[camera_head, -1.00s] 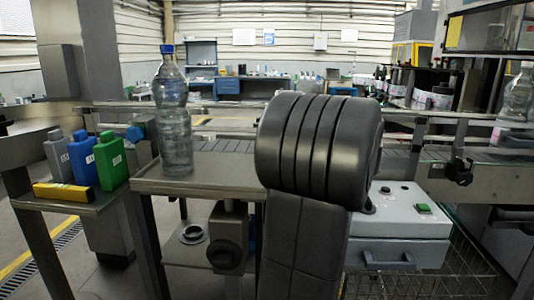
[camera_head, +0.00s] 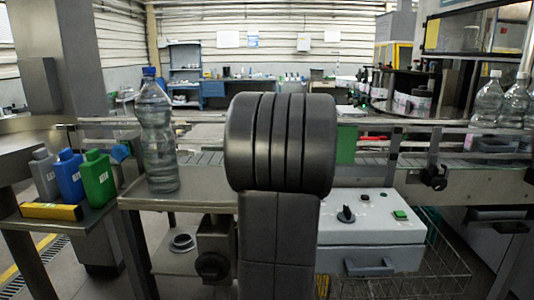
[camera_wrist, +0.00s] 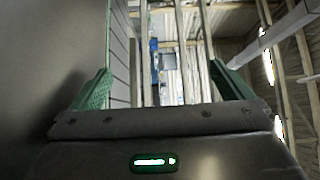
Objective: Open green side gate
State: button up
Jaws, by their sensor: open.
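A green panel (camera_head: 346,144), which looks like the green side gate, stands upright at the conveyor rail just right of my arm in the head view. My dark arm link hides its left part, and I cannot tell whether it is open or shut. My gripper (camera_wrist: 160,68) shows in the wrist view with its two green-padded fingers wide apart and nothing between them. Metal rails and conveyor slats (camera_wrist: 119,60) show beyond the fingers. I cannot make out the gate there. In the head view my arm hides the gripper.
A clear bottle with a blue cap (camera_head: 157,135) stands on the metal side table (camera_head: 140,203). A control box (camera_head: 372,232) sits right, below the conveyor (camera_head: 463,184). Clear bottles (camera_head: 487,100) stand far right.

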jog(key=shift+a+p, duration=0.65)
jog(key=shift+a, duration=1.95)
